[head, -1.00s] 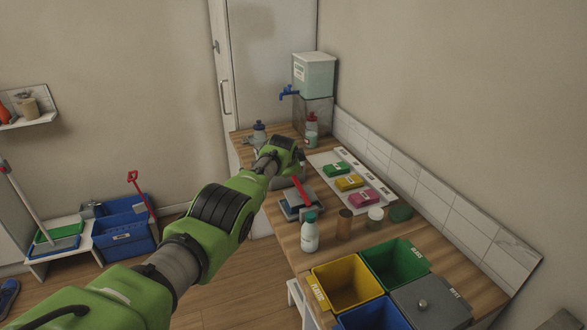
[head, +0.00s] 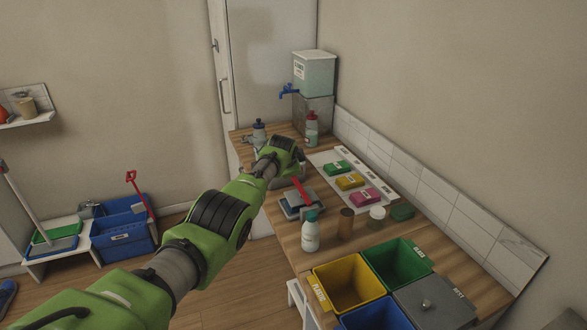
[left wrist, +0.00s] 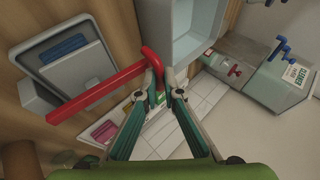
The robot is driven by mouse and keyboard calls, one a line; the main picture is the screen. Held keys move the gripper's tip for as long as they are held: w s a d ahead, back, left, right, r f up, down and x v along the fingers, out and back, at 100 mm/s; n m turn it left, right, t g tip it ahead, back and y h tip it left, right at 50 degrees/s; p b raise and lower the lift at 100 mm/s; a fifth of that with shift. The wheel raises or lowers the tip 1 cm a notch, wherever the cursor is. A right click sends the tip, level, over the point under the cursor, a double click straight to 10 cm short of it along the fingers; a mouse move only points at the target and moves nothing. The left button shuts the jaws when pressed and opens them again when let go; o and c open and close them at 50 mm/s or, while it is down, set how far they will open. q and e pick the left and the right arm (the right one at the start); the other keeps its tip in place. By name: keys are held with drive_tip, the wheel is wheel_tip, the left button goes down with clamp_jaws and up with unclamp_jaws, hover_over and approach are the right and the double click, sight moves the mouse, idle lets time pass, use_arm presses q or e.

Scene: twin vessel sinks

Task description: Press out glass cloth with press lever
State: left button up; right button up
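The press (head: 291,211), a grey tray-like unit with a red press lever (head: 301,191), sits on the wooden counter. In the left wrist view, the lever (left wrist: 100,92) runs up to a bent red end between my left fingertips. A blue cloth (left wrist: 62,48) lies in the press (left wrist: 92,67); whether it is the glass cloth I cannot read. My right gripper is not in view.
Green (head: 337,167), yellow (head: 350,181) and pink (head: 365,196) cloths lie on a white labelled board. A white bottle (head: 310,235) and small jars stand close to the press. Several bins (head: 348,281) fill the counter's near end.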

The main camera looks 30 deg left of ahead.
use_arm(q)
drive_tip(key=o, duration=0.4)
drive_tip(key=shift+w+a+r+t, duration=0.2)
drive_tip(key=shift+a+r, duration=0.1)
drive_tip(key=shift+r, duration=0.2)
drive_tip(key=shift+w+a+r+t, duration=0.15)
drive_tip(key=shift+a+r, duration=0.15)
drive_tip(key=shift+r, duration=0.15)
drive_tip(key=shift+o, duration=0.2)
drive_tip(key=shift+w+a+f, duration=0.1)
drive_tip(key=shift+f, duration=0.15)
drive_tip(key=shift+f, duration=0.15)
drive_tip(key=shift+d, duration=0.2)
drive_tip(key=v, duration=1.2)
drive_tip(key=shift+d, duration=0.15)
drive_tip(key=shift+f, duration=0.1)
